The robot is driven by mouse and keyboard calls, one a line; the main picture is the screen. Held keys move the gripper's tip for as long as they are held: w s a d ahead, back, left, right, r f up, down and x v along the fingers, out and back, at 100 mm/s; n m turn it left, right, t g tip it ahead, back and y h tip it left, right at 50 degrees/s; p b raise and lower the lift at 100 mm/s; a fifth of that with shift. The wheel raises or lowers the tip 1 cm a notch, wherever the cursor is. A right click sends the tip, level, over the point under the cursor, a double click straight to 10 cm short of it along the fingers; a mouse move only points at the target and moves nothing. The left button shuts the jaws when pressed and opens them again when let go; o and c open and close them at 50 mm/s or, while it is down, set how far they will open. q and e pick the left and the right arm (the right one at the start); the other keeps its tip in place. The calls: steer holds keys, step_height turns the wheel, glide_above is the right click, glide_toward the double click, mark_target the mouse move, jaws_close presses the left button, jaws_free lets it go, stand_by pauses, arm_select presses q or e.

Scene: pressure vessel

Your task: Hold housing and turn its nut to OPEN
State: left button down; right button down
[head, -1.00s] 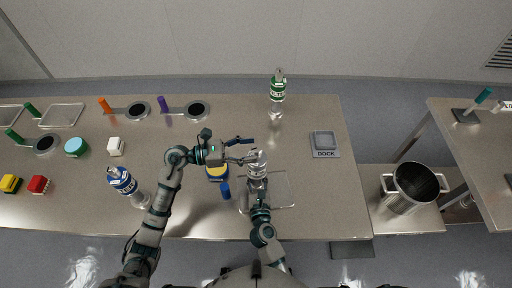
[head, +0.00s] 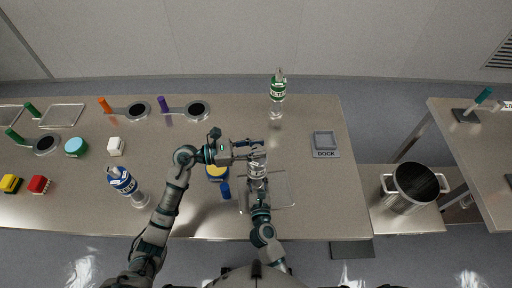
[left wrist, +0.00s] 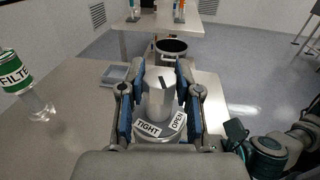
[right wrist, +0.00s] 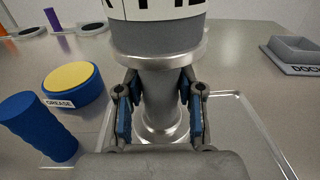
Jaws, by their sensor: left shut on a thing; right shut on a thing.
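The housing (head: 257,172) stands upright over a metal tray, with a white lettered band, a metal flange and a narrower body below. My right gripper (right wrist: 160,110) is shut on that narrower metal body (right wrist: 158,95), under the flange. The grey nut (left wrist: 160,98) on top of the housing shows in the left wrist view, with a short dark mark on its upper face. My left gripper (left wrist: 160,108) is shut on it, one blue-padded finger each side. The labels TIGHT (left wrist: 148,129) and OPEN (left wrist: 177,122) sit on the ring below the nut.
The tray (head: 284,188) lies under the housing. A yellow-topped blue grease tin (head: 217,173) and a blue cylinder (head: 224,191) are close on the left. A green-labelled filter (head: 278,92) stands behind, and a dock (head: 325,145) is to the right. A blue-labelled bottle (head: 122,181) stands farther left.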

arm_select(q)
steer(key=shift+f+n+t, duration=0.15)
steer(key=shift+n+t, duration=0.25)
steer(key=shift+t, duration=0.2)
steer(key=n+t+y, duration=0.1)
steer(key=t, duration=0.1)
steer(key=shift+n+t, duration=0.3)
steer(key=shift+n, duration=0.1)
steer(key=n+t+y, duration=0.1)
steer(key=t, duration=0.1)
steer(key=n+t+y, duration=0.1)
steer(key=n+t, duration=0.1)
steer(key=t, duration=0.1)
steer(key=shift+s+d+n+y, duration=0.15)
steer(key=shift+n+y, duration=0.15)
steer(key=shift+y, duration=0.1)
steer(key=shift+n+t+y, duration=1.7)
steer(key=shift+y, duration=0.5)
steer(key=c, duration=0.8)
jaws_free()
arm_select(e)
steer(key=shift+f, duration=0.1)
arm_select(q)
steer(key=shift+o, duration=0.2)
steer(key=shift+r+h, duration=0.2)
steer(key=shift+h, duration=0.2)
